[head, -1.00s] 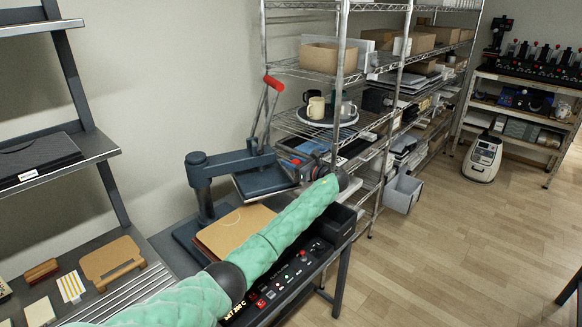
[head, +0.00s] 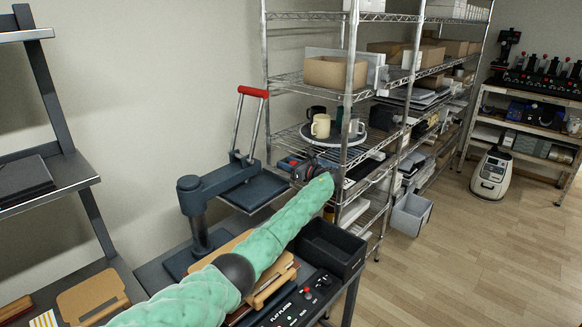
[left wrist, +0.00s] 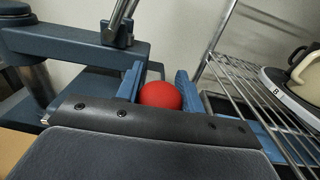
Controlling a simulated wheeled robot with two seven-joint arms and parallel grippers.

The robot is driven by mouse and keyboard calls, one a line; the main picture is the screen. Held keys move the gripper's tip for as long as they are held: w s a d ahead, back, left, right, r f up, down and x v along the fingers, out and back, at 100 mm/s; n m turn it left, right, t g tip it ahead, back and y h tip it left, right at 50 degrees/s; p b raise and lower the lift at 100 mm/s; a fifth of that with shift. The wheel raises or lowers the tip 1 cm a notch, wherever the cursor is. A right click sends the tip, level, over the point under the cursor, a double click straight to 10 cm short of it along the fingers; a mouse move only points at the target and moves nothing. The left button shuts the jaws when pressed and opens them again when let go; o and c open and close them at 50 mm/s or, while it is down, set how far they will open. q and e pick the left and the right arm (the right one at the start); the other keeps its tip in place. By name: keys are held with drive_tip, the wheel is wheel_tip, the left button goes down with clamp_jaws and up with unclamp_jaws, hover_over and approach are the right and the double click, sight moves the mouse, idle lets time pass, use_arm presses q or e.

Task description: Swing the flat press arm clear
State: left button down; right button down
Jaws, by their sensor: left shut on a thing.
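The flat press has a blue-grey post (head: 193,207) with a press arm (head: 222,176) reaching right to a flat dark platen (head: 254,190). A lever with a red grip (head: 253,92) stands up from the arm. My left gripper (head: 303,172) is at the platen's right end; my green arm hides part of the press's base. In the left wrist view, its two blue fingers stand either side of a red ball knob (left wrist: 160,96), shut on it. The press arm (left wrist: 72,43) and post (left wrist: 28,85) show at left there. My right gripper is not in view.
A wire shelf (head: 300,78) stands close right of the gripper, with mugs (head: 320,126) on a round tray. A black bin (head: 330,248) and control panel (head: 305,300) lie in front. The wall is close behind the press.

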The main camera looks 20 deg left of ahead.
use_arm(q)
drive_tip(key=shift+s+a+f, duration=0.1)
drive_tip(key=shift+a+f, duration=0.2)
drive_tip(key=shift+a, duration=0.05)
drive_tip(key=c, duration=1.1)
unclamp_jaws()
drive_tip(key=shift+a, duration=0.1)
drive_tip(key=shift+o, duration=1)
drive_tip(key=shift+s+a+r, duration=0.1)
drive_tip(key=shift+a, duration=0.15)
drive_tip(key=shift+d+r, duration=0.15)
drive_tip(key=shift+d, duration=0.2)
drive_tip(key=shift+d, duration=0.25)
drive_tip(key=b+v, duration=0.2)
drive_tip(key=v, duration=0.5)
drive_tip(key=shift+d, duration=0.15)
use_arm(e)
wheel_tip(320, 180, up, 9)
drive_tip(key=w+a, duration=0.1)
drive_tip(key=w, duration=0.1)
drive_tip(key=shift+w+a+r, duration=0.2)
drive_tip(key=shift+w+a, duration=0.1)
